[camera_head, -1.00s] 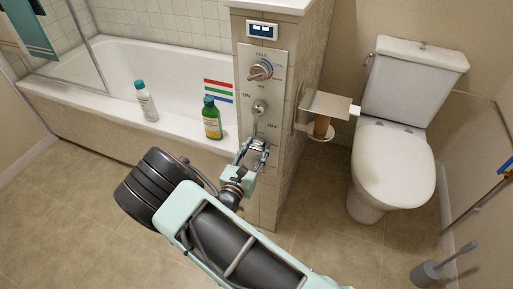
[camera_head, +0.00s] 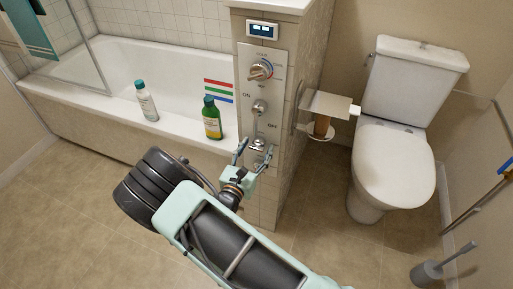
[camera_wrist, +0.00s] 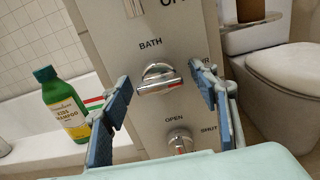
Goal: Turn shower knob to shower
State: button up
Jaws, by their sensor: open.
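The shower knob (camera_wrist: 158,78) is a round chrome knob with a bar handle, on a grey metal panel (camera_wrist: 200,38). In the wrist view its bar lies nearly level. "BATH" is printed above it to the left; a label at its right is mostly hidden by a finger and ends in "R". In the head view the knob (camera_head: 257,144) is low on the panel. My gripper (camera_wrist: 164,84) is open, one finger on each side of the knob, with visible gaps in the wrist view. It also shows in the head view (camera_head: 254,154).
An ON/OFF knob (camera_head: 260,106) and a dial (camera_head: 260,70) sit above; an OPEN/SHUT knob (camera_wrist: 180,140) sits below. A green shampoo bottle (camera_head: 212,119) and a white bottle (camera_head: 147,101) stand on the tub rim. A paper holder (camera_head: 326,105) and toilet (camera_head: 393,157) are right.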

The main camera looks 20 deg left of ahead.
jog(key=s, duration=1.1)
jog(key=shift+s+a, duration=0.35)
jog(key=shift+a, duration=0.1)
